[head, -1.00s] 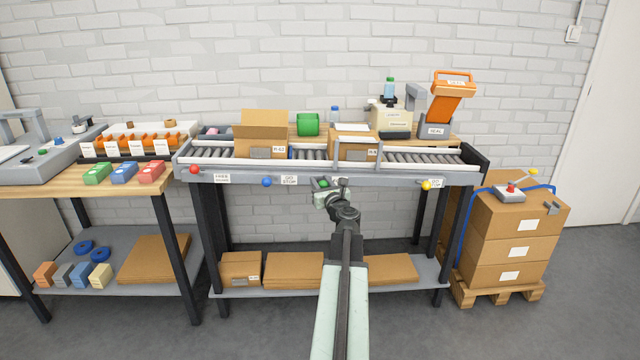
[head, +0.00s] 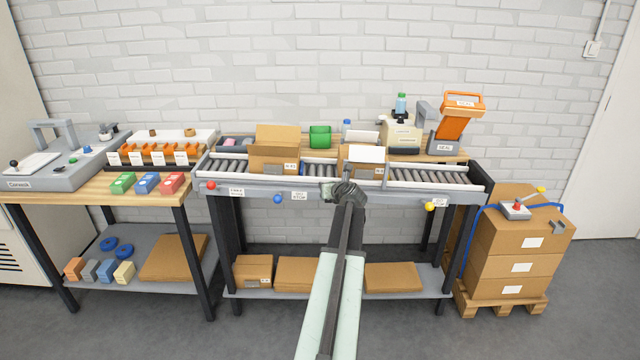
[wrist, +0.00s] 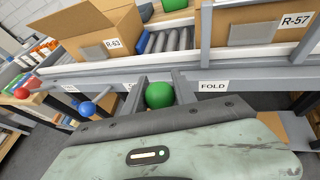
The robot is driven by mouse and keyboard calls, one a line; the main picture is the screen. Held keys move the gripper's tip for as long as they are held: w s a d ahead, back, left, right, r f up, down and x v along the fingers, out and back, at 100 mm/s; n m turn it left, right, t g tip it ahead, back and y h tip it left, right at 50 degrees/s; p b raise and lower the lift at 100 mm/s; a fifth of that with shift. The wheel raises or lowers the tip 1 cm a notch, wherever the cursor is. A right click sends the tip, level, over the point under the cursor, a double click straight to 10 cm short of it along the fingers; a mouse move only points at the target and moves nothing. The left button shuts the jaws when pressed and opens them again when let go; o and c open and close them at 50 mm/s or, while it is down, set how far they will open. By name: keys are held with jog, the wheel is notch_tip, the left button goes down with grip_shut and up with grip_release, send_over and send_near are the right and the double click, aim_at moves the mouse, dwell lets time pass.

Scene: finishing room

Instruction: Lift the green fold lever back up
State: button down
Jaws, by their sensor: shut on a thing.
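The green fold lever's round knob (wrist: 159,95) sits between the two fingers of my gripper (wrist: 158,78) in the wrist view, left of the FOLD label (wrist: 214,86). My gripper is shut on the knob. In the head view my gripper (head: 333,190) is at the front rail of the roller conveyor (head: 250,190), and it hides the green knob. The lever's shaft cannot be made out.
Other knobs on the rail are red (head: 211,185), blue (head: 277,199) and yellow (head: 430,206). Blue and red also show left of my gripper in the wrist view. An open carton (head: 272,160) and box R-57 (wrist: 262,25) stand on the rollers.

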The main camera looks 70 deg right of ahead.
jog(key=d, duration=0.1)
jog(key=w+d+r+p, duration=0.1)
jog(key=shift+w+d+r, duration=0.1)
jog(key=shift+d+r, duration=0.15)
jog(key=shift+d, duration=0.05)
jog(key=shift+w+d+r, duration=0.1)
jog(key=shift+w+d, duration=0.2)
jog(key=shift+d, duration=0.45)
jog(key=shift+w+d+r, duration=0.1)
jog(key=shift+w+d, duration=0.15)
jog(key=shift+d, duration=0.45)
jog(key=shift+f, duration=0.1)
jog(key=c, duration=1.4)
grip_release()
jog(key=o, duration=0.4)
jog(key=shift+d+f, duration=0.2)
jog(key=shift+c, duration=0.2)
jog(key=p+v, duration=0.3)
jog(key=v, duration=0.5)
